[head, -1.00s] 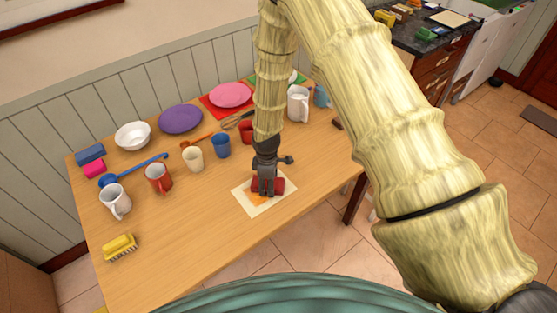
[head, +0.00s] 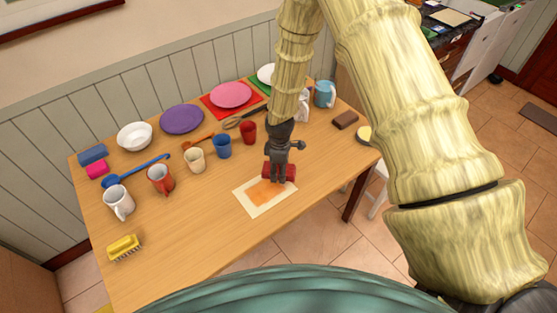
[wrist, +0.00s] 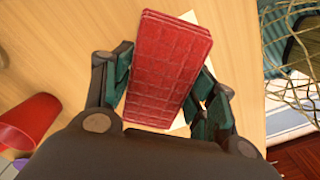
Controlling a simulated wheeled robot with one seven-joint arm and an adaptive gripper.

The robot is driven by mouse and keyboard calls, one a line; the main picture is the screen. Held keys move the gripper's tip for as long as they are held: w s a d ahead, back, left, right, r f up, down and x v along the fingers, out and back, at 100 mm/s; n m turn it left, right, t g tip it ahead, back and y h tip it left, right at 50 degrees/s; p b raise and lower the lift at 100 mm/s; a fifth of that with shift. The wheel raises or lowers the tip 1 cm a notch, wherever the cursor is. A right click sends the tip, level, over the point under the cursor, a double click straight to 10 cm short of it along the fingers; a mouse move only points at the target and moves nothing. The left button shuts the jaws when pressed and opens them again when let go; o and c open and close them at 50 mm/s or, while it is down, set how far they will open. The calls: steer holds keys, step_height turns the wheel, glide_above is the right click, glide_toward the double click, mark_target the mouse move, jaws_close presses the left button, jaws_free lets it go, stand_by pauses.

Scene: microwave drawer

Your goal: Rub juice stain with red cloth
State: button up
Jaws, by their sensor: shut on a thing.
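The red cloth (head: 280,171) is a folded, quilted block held in my gripper (head: 279,178), which is shut on it. In the wrist view the cloth (wrist: 168,68) sits between the two fingers of my gripper (wrist: 165,85). The orange juice stain (head: 262,193) lies on a pale sheet (head: 248,205) on the wooden table. The cloth is at the sheet's upper right edge, and most of the stain shows. I cannot tell whether the cloth touches the surface.
On the table (head: 190,245), a red cup (head: 248,132), blue cup (head: 222,146) and cream cup (head: 195,160) stand behind the sheet. A yellow brush (head: 124,247) lies at the left. A brown block (head: 345,120) lies at the right. The front of the table is clear.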

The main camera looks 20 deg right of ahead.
steer(key=shift+r+p, duration=0.45)
steer(key=shift+r, duration=0.45)
steer(key=shift+r+p, duration=0.3)
steer(key=shift+r, duration=0.4)
steer(key=shift+f+p, duration=0.1)
steer(key=shift+p, duration=0.3)
